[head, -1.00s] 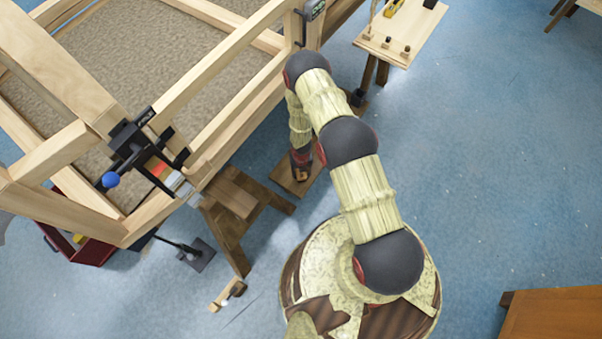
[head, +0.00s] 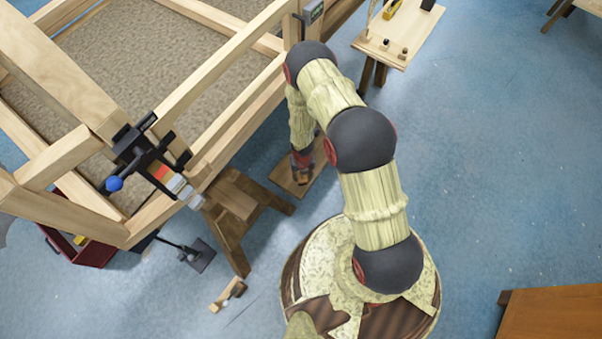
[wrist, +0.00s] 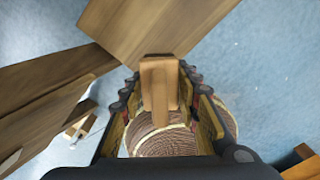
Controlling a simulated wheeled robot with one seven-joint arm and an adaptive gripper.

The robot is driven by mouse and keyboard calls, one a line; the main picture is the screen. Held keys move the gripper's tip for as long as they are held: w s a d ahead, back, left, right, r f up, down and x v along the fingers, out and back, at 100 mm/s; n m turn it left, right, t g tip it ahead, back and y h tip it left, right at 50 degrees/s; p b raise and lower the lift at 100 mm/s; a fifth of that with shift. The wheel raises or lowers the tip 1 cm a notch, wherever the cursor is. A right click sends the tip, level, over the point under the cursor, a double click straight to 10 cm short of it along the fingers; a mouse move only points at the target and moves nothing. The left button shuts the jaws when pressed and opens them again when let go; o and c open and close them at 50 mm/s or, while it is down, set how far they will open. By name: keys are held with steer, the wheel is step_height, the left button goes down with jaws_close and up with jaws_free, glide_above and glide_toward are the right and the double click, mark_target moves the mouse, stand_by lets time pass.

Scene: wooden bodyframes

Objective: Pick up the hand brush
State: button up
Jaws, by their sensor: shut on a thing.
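My gripper (head: 302,165) is low beside the wooden frame, over a brown plank; my arm partly covers it in the head view. In the wrist view my gripper (wrist: 160,100) is shut on a light wooden handle-like piece, which I take to be the hand brush (wrist: 158,82). It lies between the two fingers. Its bristles are not visible.
The plank (head: 285,182) also fills the top of the wrist view (wrist: 150,25). A wooden trestle (head: 232,215) and the large bodyframe (head: 225,75) stand to the left. A small wooden tool (head: 228,295) lies on the floor.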

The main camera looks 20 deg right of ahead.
steer(key=s+a+r+p, duration=0.1)
steer(key=s+r, duration=0.4)
steer(key=s, duration=0.4)
steer(key=shift+s+a+r, duration=0.15)
steer(key=shift+s+a, duration=0.15)
steer(key=shift+s, duration=0.1)
steer(key=o, duration=0.7)
steer(key=c, duration=0.3)
steer(key=shift+c, duration=0.7)
